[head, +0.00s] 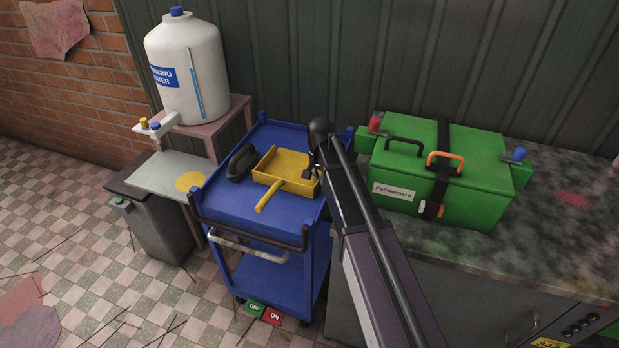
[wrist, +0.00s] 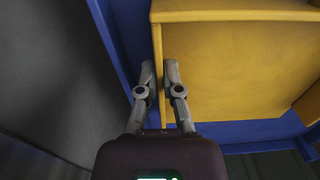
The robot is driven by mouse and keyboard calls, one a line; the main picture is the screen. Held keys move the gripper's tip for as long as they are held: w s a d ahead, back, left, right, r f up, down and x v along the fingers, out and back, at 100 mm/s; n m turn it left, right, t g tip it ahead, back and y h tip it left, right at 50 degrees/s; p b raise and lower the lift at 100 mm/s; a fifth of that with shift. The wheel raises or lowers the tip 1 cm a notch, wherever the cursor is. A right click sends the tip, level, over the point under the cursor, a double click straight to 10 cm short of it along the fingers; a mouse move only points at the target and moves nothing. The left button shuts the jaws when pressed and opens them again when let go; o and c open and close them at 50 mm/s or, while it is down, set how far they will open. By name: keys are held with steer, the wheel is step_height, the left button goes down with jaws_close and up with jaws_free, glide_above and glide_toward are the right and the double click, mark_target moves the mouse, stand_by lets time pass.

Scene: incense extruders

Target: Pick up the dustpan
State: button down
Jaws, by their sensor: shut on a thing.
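The yellow dustpan (head: 282,165) lies on the top shelf of the blue cart, its handle pointing to the front left. In the wrist view the dustpan (wrist: 235,70) fills the upper right. My gripper (wrist: 158,72) is shut on the dustpan's side wall, one finger on each side of it. In the head view my gripper (head: 314,170) is at the right edge of the dustpan, partly hidden by my arm. I cannot tell any gap between the dustpan and the shelf.
A black object (head: 241,163) lies left of the dustpan on the blue cart (head: 235,207). A white water jug (head: 187,70) stands on a stand behind left. A green toolbox (head: 440,170) sits on the counter (head: 545,225) to the right. A grey bin (head: 155,225) is at left.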

steer(key=shift+r, duration=0.15)
step_height(320, 180, up, 10)
steer(key=p, duration=1)
steer(key=shift+f, duration=0.2)
steer(key=shift+r, duration=0.15)
step_height(320, 180, up, 3)
steer(key=p, duration=0.3)
stand_by(0.3)
steer(key=shift+s, duration=0.15)
